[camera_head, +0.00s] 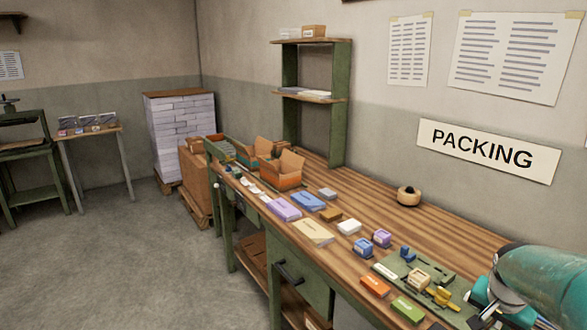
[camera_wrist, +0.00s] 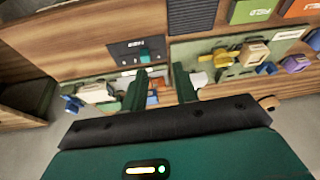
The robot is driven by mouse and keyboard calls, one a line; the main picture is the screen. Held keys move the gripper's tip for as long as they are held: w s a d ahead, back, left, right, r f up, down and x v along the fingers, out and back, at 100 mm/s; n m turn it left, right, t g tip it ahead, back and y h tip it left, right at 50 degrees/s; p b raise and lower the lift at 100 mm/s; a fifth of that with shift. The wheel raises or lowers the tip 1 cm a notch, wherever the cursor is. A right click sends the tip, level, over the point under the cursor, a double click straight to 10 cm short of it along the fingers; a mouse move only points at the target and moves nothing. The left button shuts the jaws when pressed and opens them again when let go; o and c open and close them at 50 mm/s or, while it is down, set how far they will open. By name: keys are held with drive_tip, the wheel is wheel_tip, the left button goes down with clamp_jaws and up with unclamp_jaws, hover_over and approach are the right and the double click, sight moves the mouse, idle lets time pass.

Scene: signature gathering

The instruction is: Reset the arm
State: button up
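My gripper (camera_wrist: 160,80) shows in the wrist view as two dark green fingers standing apart, with nothing clearly held between them. Small items on the bench show past and between the fingers, and I cannot tell how far below they are. In the head view my teal arm (camera_head: 545,280) reaches in at the lower right, over the near right end of the wooden bench (camera_head: 375,185). The fingertips cannot be made out clearly there.
A green mat (camera_head: 440,263) holds small blocks and yellow pieces. Orange (camera_head: 375,286) and green (camera_head: 408,309) boxes lie in front of it. A round wooden item (camera_head: 409,196) stands near the wall. Open cartons (camera_head: 283,172) and a green shelf (camera_head: 339,120) stand farther back. Floor at left is clear.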

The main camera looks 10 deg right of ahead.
drive_tip(key=s+a+r+n+t+y, duration=0.1)
drive_tip(key=a+n, duration=0.5)
drive_tip(key=a, duration=1.1)
drive_tip(key=s+a+r+n+t+y, duration=0.2)
drive_tip(key=a+r+n, duration=0.3)
drive_tip(key=a, duration=1.1)
drive_tip(key=shift+s+a+r+n, duration=0.35)
drive_tip(key=shift+s+n, duration=0.25)
drive_tip(key=shift+s, duration=0.2)
